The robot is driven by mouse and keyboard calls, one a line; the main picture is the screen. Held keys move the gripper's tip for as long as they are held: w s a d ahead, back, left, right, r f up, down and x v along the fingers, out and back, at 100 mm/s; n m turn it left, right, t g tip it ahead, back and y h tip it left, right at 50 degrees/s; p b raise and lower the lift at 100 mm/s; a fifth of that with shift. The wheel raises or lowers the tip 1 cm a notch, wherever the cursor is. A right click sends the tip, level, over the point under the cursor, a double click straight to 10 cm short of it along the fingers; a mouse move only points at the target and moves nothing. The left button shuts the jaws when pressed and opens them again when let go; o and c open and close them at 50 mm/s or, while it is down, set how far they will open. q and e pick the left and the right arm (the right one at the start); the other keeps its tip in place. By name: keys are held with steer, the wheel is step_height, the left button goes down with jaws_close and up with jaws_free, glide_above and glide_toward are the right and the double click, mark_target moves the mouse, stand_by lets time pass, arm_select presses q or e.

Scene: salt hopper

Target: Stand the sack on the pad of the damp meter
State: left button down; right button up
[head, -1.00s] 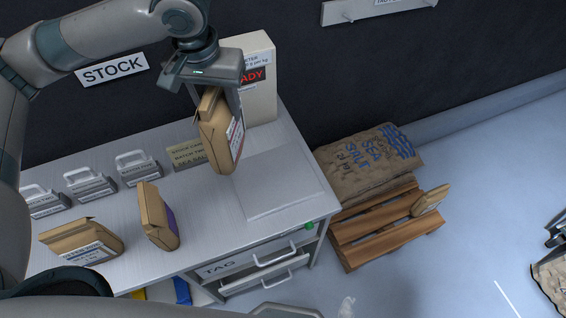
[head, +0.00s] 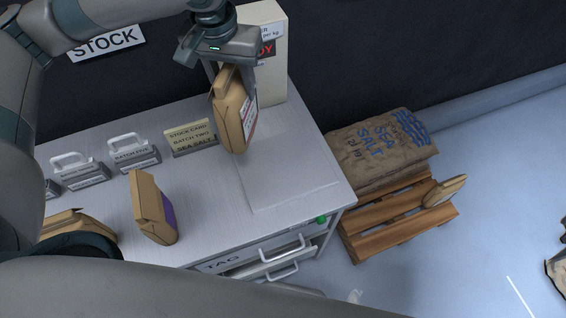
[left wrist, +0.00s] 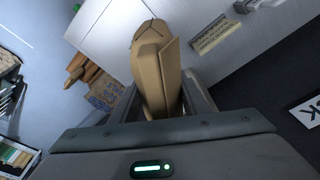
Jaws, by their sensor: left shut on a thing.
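A brown paper sack (head: 233,115) with a white label hangs upright in my left gripper (head: 232,70), which is shut on its top. The sack also shows between the fingers (left wrist: 158,110) in the left wrist view (left wrist: 152,62). The damp meter (head: 270,75) is a pale box with a red display, partly hidden behind my gripper. Its flat pale pad (head: 290,178) lies on the bench in front of it. The sack is at the pad's left edge in the head view; I cannot tell its height above the bench. My right gripper is not in view.
Two more brown sacks, one upright (head: 152,210) and one lying (head: 78,226), are on the bench at left. A stock card (head: 190,137) and several handled weights (head: 133,153) stand behind. A pallet (head: 395,215) with a salt sack (head: 375,150) is at right.

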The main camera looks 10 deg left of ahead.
arm_select(q)
steer(key=shift+r, duration=0.1)
stand_by(0.3)
steer(key=shift+d+m, duration=0.6)
steer(key=shift+d, duration=0.1)
steer(key=s+d+m+g+h, duration=0.1)
steer(key=s+d+m, duration=0.2)
steer(key=d+m, duration=0.6)
steer(key=s+d+m+g+p, duration=0.1)
steer(key=s+d+m, duration=0.3)
steer(key=d+m, duration=0.6)
steer(key=shift+s+d+r+h, duration=0.15)
steer(key=shift+s+r+h, duration=0.1)
steer(key=shift+h, duration=0.15)
steer(key=w+a+f+p, duration=0.3)
steer(key=w+a+f, duration=0.3)
steer(key=a, duration=0.3)
steer(key=shift+w+a+f, duration=0.25)
steer(key=shift+a+f, duration=0.15)
steer(key=shift+f, duration=0.15)
steer(key=shift+f+p, duration=0.1)
steer(key=shift+p, duration=0.2)
